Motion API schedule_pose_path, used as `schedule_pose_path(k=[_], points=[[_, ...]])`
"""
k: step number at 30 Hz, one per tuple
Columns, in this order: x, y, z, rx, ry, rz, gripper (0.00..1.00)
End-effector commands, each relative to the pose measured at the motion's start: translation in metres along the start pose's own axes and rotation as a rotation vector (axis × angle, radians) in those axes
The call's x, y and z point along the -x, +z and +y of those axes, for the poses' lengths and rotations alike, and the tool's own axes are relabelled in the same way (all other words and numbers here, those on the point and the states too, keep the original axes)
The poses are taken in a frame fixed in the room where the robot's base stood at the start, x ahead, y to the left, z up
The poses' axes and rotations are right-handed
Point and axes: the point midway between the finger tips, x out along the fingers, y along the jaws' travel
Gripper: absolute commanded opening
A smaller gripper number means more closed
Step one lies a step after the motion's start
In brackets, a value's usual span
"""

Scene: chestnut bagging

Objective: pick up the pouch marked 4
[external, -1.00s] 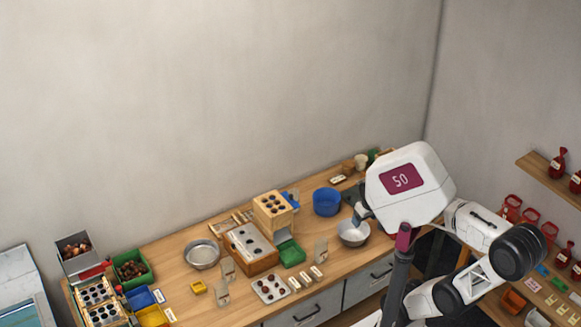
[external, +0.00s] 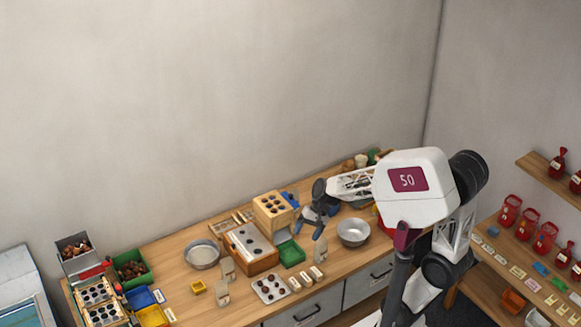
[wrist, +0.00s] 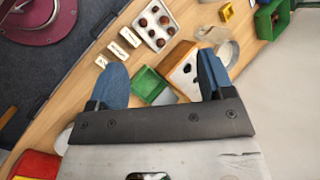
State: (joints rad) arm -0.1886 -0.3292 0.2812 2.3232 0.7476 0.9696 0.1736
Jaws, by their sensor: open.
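Several pale upright pouches stand on the bench in the external view: one pouch at the front (external: 222,294), one just behind it (external: 228,268), and one further right (external: 320,251). Their marks are too small to read, so I cannot tell which is marked 4. My gripper (external: 310,228) is above the bench, close to the right-hand pouch and pointing down. In the wrist view my gripper (wrist: 163,78) shows two blue fingers spread wide, with nothing held between them. A pale shape (wrist: 211,35) beyond the right finger may be a pouch.
A wooden box (external: 254,263), green tray (external: 291,257) and steel bowl (external: 353,240) surround my gripper. A chestnut tray (external: 262,297) and small labelled blocks (external: 306,279) lie at the front edge. A steel pan (external: 191,263) and yellow box (external: 198,287) are further left.

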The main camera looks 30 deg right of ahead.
Motion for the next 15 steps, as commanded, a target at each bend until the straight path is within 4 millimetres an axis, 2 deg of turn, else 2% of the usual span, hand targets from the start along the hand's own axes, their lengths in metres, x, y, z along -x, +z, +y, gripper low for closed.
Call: schedule_pose_path(k=[1, 15], points=[[-0.013, -0.004, -0.009, -0.036, -0.02, -0.031, 0.74], [-0.127, -0.035, -0.091, -0.432, -0.211, -0.265, 0.74]])
